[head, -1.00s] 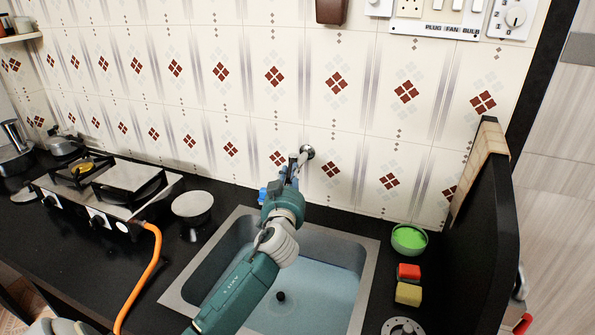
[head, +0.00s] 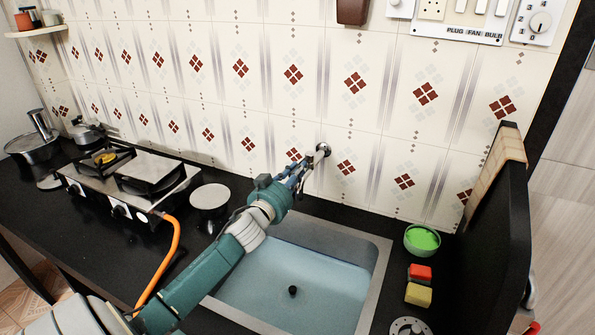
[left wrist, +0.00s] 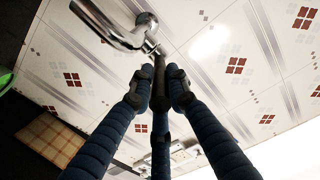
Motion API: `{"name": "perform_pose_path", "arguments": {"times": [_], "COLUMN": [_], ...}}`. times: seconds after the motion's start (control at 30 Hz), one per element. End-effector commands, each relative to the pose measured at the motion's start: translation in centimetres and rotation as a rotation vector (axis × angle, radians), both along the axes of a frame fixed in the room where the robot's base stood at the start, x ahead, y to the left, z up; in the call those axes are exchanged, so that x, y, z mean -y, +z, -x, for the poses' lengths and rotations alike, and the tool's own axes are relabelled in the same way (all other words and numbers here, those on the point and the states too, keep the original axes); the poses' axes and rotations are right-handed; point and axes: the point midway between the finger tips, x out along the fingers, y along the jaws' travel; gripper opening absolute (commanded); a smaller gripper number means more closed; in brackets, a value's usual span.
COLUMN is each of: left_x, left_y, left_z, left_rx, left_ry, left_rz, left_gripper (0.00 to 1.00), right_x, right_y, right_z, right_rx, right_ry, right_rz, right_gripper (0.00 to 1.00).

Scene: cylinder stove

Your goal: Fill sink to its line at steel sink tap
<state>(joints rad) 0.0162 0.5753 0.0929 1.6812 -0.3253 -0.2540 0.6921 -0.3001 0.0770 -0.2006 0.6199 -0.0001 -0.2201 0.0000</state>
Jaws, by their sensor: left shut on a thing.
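The steel tap (head: 322,151) comes out of the tiled wall above the back of the steel sink (head: 377,278). The left wrist view shows its shiny chrome body (left wrist: 118,28) close up. My left gripper (head: 297,178) reaches across the sink's back left corner to the tap. Its blue fingers (left wrist: 158,88) are closed around a small part beside the tap body, which looks like the tap's handle; the fingers mostly hide it. Bluish water (head: 290,275) covers the sink floor, and the dark drain (head: 292,291) shows through it. I cannot make out a fill line or a running stream. My right gripper is out of view.
A gas stove (head: 130,185) with an orange hose (head: 165,265) and a round white-topped stand (head: 210,196) are to the left. A green bowl (head: 422,240), red sponge (head: 420,272) and yellow sponge (head: 418,294) lie right of the sink, beside a dark upright panel (head: 490,230).

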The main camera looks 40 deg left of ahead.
Motion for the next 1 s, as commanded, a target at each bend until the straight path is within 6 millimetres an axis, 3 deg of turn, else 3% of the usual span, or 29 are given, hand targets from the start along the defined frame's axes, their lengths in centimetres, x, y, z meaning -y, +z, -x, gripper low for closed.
{"name": "perform_pose_path", "arguments": {"times": [0.07,0.1,0.17,0.57,1.0], "left_x": [0.0,0.0,0.0,0.2,1.9], "left_y": [0.0,0.0,0.0,-0.1,-0.2], "left_z": [0.0,0.0,0.0,0.7,8.9], "left_rx": [0.0,0.0,0.0,-0.001,-0.002], "left_ry": [-0.001,0.0,0.0,-0.001,0.001], "left_rz": [0.001,0.001,0.001,0.0,0.003], "left_gripper": [0.0,0.24,0.35,0.35,0.35], "right_x": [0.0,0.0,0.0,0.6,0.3], "right_y": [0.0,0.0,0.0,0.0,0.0], "right_z": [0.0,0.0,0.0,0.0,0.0], "right_rx": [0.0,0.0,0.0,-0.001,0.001], "right_ry": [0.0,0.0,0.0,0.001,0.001], "right_rz": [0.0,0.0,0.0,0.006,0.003], "right_gripper": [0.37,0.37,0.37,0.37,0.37]}}
